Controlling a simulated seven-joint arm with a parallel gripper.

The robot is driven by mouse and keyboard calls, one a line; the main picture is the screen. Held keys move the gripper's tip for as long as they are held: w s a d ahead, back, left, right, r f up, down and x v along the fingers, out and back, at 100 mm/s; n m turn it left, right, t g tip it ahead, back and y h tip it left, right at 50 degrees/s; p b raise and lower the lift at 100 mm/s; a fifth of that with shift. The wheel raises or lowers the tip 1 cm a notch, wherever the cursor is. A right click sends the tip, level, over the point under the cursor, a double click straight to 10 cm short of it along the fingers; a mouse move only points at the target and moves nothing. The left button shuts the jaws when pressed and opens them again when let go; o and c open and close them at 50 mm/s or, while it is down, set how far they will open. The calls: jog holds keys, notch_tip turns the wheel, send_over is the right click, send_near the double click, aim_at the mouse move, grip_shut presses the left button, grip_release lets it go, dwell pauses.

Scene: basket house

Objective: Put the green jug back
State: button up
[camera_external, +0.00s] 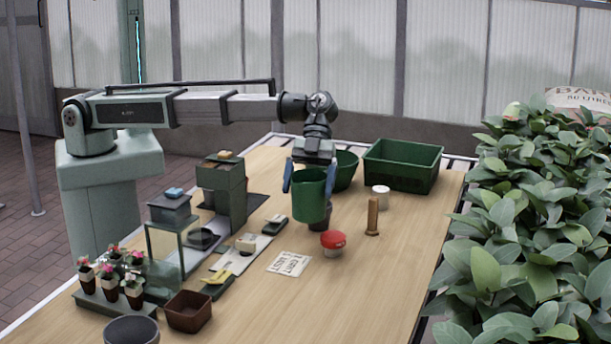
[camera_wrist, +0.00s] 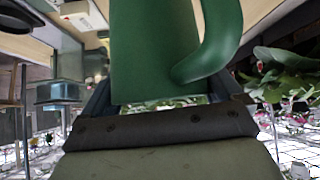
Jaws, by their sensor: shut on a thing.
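The green jug (camera_external: 311,196) hangs upright in my gripper (camera_external: 308,180), whose blue fingers sit on either side of it. The jug appears above the table, in front of a green bowl-shaped pot and a dark small pot, which it partly covers. In the wrist view the green jug (camera_wrist: 160,50) fills the middle, with its curved handle to the right. My gripper (camera_wrist: 160,105) is shut on the jug's body there. The fingertips are largely hidden by the jug.
A green crate (camera_external: 403,165), a green round pot (camera_external: 346,170), a white jar (camera_external: 380,197), a wooden peg (camera_external: 372,216) and a red-topped item (camera_external: 333,241) stand around the jug. A card (camera_external: 289,263) lies in front. Leafy plants (camera_external: 530,220) line the right edge. The front right tabletop is clear.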

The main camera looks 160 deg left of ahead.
jog(key=w+d+m+g+h, duration=0.1)
jog(key=w+d+m, duration=0.1)
jog(key=w+d, duration=1.1)
jog(key=w+a+r, duration=0.1)
jog(key=w+a, duration=0.2)
jog(key=w, duration=0.6)
jog(key=shift+n+t, duration=0.3)
jog(key=shift+n, duration=0.2)
jog(key=shift+s+f, duration=0.2)
jog(key=shift+f, duration=4.75)
jog(key=shift+f, duration=0.15)
jog(key=o, duration=0.9)
jog(key=shift+o, duration=0.2)
